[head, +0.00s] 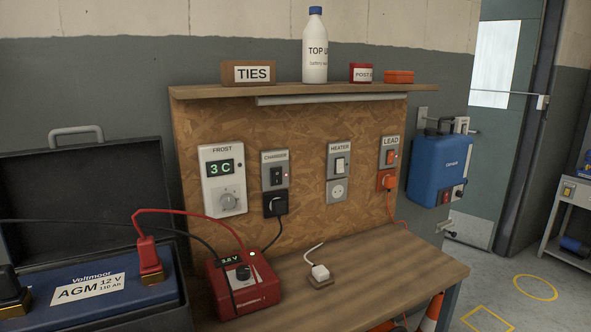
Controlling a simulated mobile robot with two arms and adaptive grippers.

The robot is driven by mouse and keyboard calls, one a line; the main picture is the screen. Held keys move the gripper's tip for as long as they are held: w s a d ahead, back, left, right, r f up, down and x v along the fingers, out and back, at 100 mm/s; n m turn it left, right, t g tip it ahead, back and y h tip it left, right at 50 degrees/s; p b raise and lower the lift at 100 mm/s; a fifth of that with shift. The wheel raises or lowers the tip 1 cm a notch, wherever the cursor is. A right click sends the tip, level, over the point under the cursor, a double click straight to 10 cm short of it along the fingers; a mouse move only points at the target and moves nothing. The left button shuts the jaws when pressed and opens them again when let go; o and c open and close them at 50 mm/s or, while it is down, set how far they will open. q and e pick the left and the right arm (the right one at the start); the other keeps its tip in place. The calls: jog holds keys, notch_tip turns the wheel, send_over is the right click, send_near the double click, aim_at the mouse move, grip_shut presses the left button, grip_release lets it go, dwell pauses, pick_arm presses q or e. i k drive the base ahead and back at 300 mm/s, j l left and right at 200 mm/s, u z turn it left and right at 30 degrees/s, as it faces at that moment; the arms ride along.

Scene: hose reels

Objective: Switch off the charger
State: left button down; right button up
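A grey wall switch labelled CHARGER (275,175) is on the chipboard panel, with a dark rocker; whether it is on or off is too small to tell. A black plug (275,203) sits in the socket below it, and its cable runs down behind the red charger box (240,287). The charger box stands on the bench's left end, with a lit display reading about 3.8 V, a black knob and a small green light. A red lead and a black lead run to the battery (85,293). Neither of my grippers is in view.
Other panel fittings are the FROST thermostat (223,180), HEATER switch (340,163) and LEAD switch (390,155). A shelf (200,92) above holds a bottle (315,47) and boxes. A white plug (320,272) lies on the bench (390,265).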

aim_at(276, 174)
jog(key=i+l+u, duration=0.1)
jog(key=l, duration=0.3)
jog(key=i+l+u, duration=0.1)
jog(key=l, duration=0.35)
jog(key=i+l+u, duration=0.1)
jog(key=i+l, duration=0.15)
jog(key=l, duration=0.2)
jog(key=i+l+u, duration=0.1)
jog(key=l, duration=0.35)
